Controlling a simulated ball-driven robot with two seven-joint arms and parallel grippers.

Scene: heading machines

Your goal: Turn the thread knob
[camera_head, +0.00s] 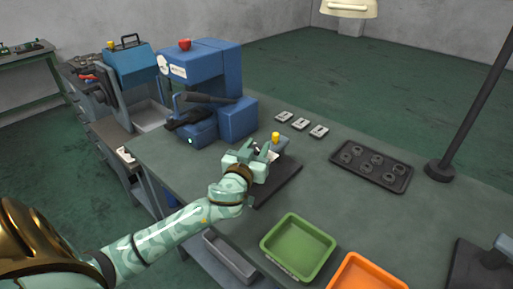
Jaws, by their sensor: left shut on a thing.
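A small grey-blue fixture (281,145) with a yellow cap (275,137) on top stands on a dark base plate (283,185) on the grey-green workbench. My left gripper (265,154) is at the near left side of this fixture, shut on a small part there that appears to be the thread knob. The fingers and hand hide most of that part, so its turn angle cannot be told. My left arm reaches in from the lower left. My right gripper is not in view.
A blue machine (205,70) with a red knob stands behind left. A green tray (298,246) and an orange tray (368,274) lie in front. A dark tray of rings (371,167) and a lamp post (440,170) are at right.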

